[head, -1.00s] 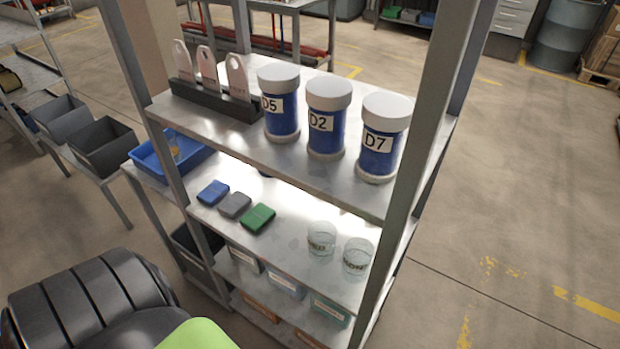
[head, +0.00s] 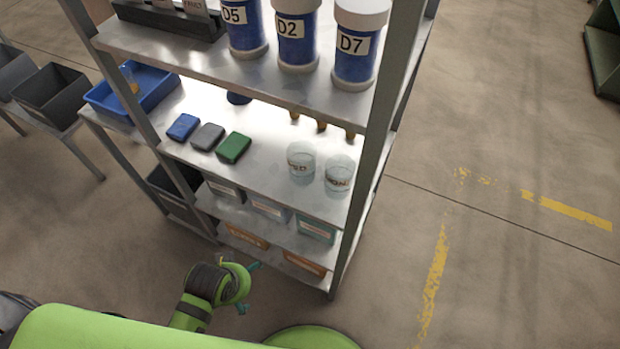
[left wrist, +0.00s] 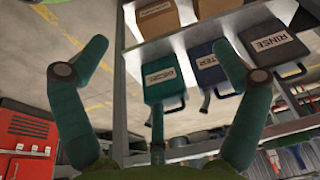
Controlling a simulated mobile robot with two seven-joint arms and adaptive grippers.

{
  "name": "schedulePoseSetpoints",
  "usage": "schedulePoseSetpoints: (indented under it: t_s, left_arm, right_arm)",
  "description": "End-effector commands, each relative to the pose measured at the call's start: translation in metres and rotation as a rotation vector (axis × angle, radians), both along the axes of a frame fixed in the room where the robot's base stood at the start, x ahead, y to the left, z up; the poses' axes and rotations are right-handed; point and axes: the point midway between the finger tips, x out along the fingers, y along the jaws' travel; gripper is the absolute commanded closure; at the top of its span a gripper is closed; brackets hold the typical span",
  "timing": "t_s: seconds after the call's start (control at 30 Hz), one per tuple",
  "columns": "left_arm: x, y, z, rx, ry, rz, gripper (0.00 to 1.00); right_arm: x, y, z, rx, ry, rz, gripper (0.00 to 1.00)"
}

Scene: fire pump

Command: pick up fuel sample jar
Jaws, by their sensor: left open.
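A small clear jar with amber content (head: 130,84) stands in the blue tray (head: 165,98) at the left in the head view. Two clear glass jars (head: 301,163) (head: 338,177) with labels stand on the middle shelf; I cannot read these fully. Which is the fuel sample jar is not clear. My left gripper (head: 248,287) is low in front of the rack, below the middle shelf and apart from all jars. My right gripper is not in view.
The metal rack's front post (head: 368,150) stands right of the glass jars. Blue, grey and green cases (head: 234,148) lie on the middle shelf. Labelled containers (left wrist: 270,44) sit lower. Floor (head: 500,270) at right is clear.

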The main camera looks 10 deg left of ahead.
Motion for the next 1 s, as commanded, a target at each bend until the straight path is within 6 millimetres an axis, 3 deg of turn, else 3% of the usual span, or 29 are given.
schedulePoseSetpoints:
  t_s: [0.2, 0.3, 0.4, 0.7, 0.9, 1.0]
  left_arm:
    - [0.023, -0.010, 0.057, -0.013, -0.099, -0.018, 0.04]
    - [0.052, -0.027, 0.089, -0.038, -0.214, -0.052, 0.04]
    - [0.081, -0.049, 0.109, -0.074, -0.332, -0.093, 0.04]
    - [0.148, -0.117, 0.143, -0.210, -0.624, -0.250, 0.04]
    - [0.174, -0.151, 0.148, -0.321, -0.768, -0.396, 0.04]
    - [0.180, -0.159, 0.147, -0.371, -0.803, -0.459, 0.04]
  right_arm:
    - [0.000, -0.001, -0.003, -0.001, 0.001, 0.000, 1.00]
    - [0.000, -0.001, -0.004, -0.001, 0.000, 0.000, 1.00]
    - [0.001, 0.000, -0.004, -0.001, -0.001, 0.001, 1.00]
    - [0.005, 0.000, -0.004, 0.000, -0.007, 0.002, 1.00]
    - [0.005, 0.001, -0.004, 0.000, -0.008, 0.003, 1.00]
    - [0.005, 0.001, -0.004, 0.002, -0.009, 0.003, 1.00]
